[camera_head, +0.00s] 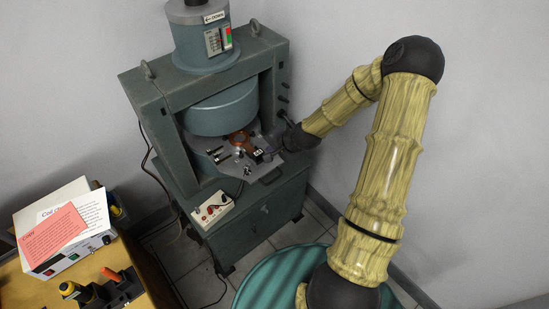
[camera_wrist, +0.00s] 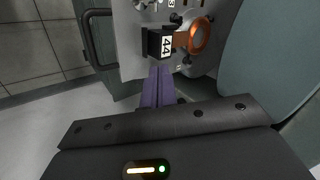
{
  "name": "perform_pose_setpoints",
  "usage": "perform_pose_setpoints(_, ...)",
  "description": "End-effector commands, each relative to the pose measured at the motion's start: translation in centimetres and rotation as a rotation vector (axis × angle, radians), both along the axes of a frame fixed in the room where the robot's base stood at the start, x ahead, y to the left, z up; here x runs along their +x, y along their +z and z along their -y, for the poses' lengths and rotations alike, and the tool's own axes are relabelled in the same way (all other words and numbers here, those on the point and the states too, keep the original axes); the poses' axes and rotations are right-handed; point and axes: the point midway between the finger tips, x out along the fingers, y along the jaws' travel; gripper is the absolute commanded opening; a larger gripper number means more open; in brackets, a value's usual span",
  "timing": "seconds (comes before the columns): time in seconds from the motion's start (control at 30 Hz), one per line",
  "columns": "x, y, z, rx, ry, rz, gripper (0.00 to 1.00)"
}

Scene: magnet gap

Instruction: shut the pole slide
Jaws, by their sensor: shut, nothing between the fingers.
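The green magnet frame (camera_head: 160,130) stands on a cabinet, with a round upper pole (camera_head: 222,108) above a grey slide plate (camera_head: 232,171). The plate juts out at the front and has a dark handle (camera_head: 269,176), also seen in the wrist view (camera_wrist: 93,40). On the plate are a copper ring (camera_head: 239,138) and a black block marked 44 (camera_wrist: 160,43); the ring also shows in the wrist view (camera_wrist: 199,35). My gripper (camera_wrist: 158,72) is shut and empty, its purple fingertips right by the block; I cannot tell whether they touch it.
A small control box (camera_head: 212,208) with a cable sits at the cabinet's front left. A wooden desk (camera_head: 155,282) with papers (camera_head: 62,225) and tools is at lower left. Tiled floor (camera_head: 185,262) lies between. A white wall is behind.

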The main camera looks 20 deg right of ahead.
Motion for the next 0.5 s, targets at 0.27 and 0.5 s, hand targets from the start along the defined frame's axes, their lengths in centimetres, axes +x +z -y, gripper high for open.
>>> perform_pose_setpoints(0.27,-6.2,4.1,-2.1,-0.308,0.347,-0.109,0.0)
perform_pose_setpoints(0.5,-11.7,9.2,-2.7,-0.507,0.563,-0.172,0.0)
